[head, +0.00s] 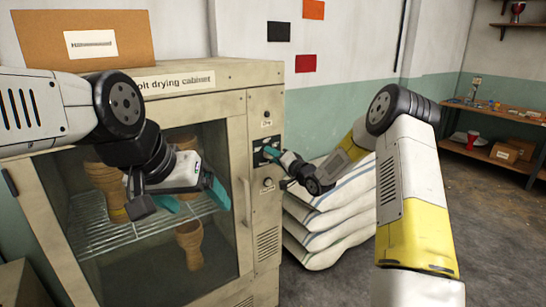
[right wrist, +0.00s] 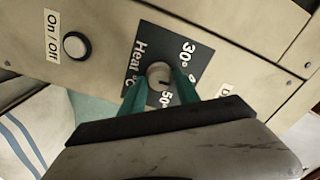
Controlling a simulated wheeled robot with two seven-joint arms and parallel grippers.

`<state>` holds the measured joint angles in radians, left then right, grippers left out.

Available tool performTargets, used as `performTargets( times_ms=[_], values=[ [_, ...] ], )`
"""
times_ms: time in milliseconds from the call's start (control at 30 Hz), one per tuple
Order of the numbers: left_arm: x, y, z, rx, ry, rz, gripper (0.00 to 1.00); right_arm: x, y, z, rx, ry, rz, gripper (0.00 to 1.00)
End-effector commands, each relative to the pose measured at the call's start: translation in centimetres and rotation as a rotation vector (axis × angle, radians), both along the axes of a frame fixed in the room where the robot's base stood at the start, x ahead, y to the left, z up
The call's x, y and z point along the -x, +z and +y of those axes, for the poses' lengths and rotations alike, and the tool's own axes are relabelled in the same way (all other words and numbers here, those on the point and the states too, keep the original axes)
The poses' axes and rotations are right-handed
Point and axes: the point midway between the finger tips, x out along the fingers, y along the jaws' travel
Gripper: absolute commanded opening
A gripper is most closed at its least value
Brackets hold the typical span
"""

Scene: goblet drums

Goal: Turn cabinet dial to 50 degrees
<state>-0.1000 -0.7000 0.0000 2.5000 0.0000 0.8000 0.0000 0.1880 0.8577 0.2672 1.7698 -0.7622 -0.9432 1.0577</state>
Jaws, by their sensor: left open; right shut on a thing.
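The beige drying cabinet (head: 262,90) stands at the left of the head view. Its heat dial (right wrist: 158,72) is a small round grey knob on a dark plate (right wrist: 140,58) marked "Heat °C", with 30° and 50° legible. A dark mark on the knob lies on its side toward the 50°; its exact angle is hard to tell. My right gripper (right wrist: 160,85) is shut on the dial, one teal finger on each side; in the head view it hides the dial. My left gripper (head: 192,203) is open and empty in front of the cabinet's glass door.
An On/Off button (right wrist: 75,45) sits beside the dial plate. Goblet-shaped clay pieces (head: 190,245) stand behind the glass. Stacked white sacks (head: 330,215) stand right of the cabinet. A cardboard box (head: 85,38) is on top. Floor at the right is clear.

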Motion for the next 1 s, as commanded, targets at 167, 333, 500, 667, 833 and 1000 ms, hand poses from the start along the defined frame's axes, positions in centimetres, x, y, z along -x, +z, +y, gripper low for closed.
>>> performTargets(
  times_ms=[167,333,500,667,833,1000],
  values=[
    [0.0,0.0,0.0,0.0,0.0,0.0,0.86,-0.09,-0.07,-0.26,-0.139,-0.004,0.099,0.0],
    [0.0,0.0,0.0,0.0,0.0,0.0,0.86,-0.09,-0.11,-0.24,-0.269,-0.002,0.194,0.0],
    [0.0,0.0,0.0,0.0,0.0,0.0,0.86,-0.1,-0.18,-0.25,-0.4,-0.003,0.288,0.0],
    [0.0,0.0,0.0,0.0,0.0,0.0,0.86,-0.1,-0.26,-0.27,-0.523,-0.003,0.378,0.0],
    [0.0,0.0,0.0,0.0,0.0,0.0,0.86,-0.09,-0.3,-0.27,-0.647,-0.003,0.468,0.0],
    [0.0,0.0,0.0,0.0,0.0,0.0,0.86,-0.08,-0.34,-0.24,-0.751,-0.003,0.543,0.0]
  ],
)
